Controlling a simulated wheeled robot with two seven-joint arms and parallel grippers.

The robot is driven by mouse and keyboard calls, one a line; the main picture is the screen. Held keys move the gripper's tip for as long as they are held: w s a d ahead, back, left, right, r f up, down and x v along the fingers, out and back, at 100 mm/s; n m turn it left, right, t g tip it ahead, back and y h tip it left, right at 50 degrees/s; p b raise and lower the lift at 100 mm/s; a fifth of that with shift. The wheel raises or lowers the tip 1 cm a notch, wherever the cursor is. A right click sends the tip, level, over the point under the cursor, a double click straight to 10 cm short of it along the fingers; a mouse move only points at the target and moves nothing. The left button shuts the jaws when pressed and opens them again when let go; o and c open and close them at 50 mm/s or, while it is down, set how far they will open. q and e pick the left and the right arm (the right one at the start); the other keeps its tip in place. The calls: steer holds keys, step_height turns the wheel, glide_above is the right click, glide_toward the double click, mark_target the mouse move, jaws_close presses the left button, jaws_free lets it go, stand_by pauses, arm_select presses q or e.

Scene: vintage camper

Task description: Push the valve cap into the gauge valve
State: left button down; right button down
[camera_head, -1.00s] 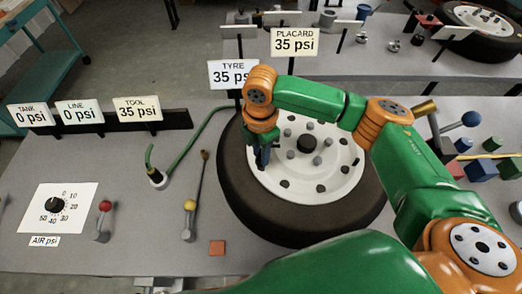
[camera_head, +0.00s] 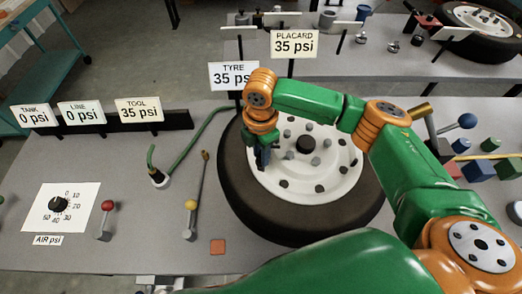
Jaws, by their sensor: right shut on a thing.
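A black tyre (camera_head: 238,186) on a white wheel (camera_head: 325,190) lies flat on the grey bench. My right arm reaches in from the lower right, over the wheel. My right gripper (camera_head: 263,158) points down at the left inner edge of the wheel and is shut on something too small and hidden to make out. I cannot pick out the valve cap or the gauge valve; the gripper covers that part of the rim. The tyre sign (camera_head: 234,76) behind reads 35 psi. My left gripper is not in view.
A black dial (camera_head: 58,204) on a white card, a red-knobbed lever (camera_head: 107,206) and a yellow-knobbed lever (camera_head: 191,205) stand left of the tyre. A green hose (camera_head: 188,144) runs to it. Coloured blocks (camera_head: 478,169) are at right.

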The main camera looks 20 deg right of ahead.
stand_by(0.6)
steer(key=shift+p, duration=0.5)
stand_by(0.5)
steer(key=shift+p, duration=0.45)
steer(key=shift+f+b, duration=0.3)
steer(key=shift+f, duration=0.35)
steer(key=c, duration=0.6)
jaws_free()
steer(key=shift+r, duration=0.1)
